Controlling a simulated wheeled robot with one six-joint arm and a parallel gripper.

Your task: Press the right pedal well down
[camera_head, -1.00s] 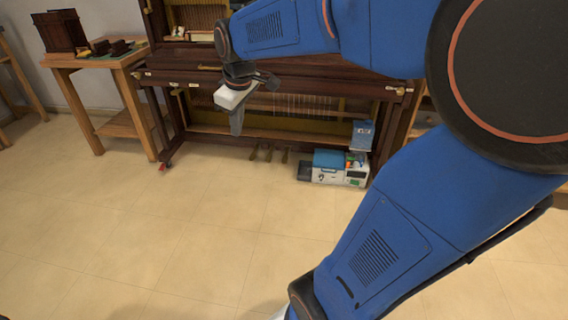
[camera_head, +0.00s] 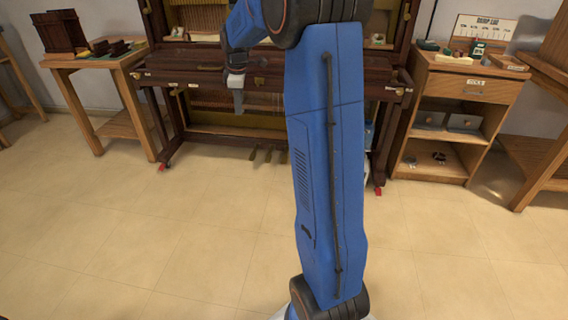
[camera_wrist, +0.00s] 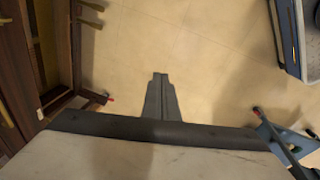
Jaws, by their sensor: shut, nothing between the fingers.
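Three brass pedals stick out low at the front of the open upright piano (camera_head: 215,130). The right pedal (camera_head: 284,157) is beside the edge of my arm link in the head view, which may partly cover it. My gripper (camera_head: 239,108) is shut and empty, pointing down in front of the piano's lower opening, above and left of the pedals in the picture. In the wrist view my gripper's fingers (camera_wrist: 160,76) are together over bare floor. Two brass pedals show at that view's upper left (camera_wrist: 92,22); the right one cannot be made out there.
A wooden table (camera_head: 90,62) stands left of the piano and a tool cabinet (camera_head: 465,95) right of it. Piano casters with red parts stand at its front feet. My arm hides the floor right of the pedals. The tiled floor (camera_head: 180,230) in front is clear.

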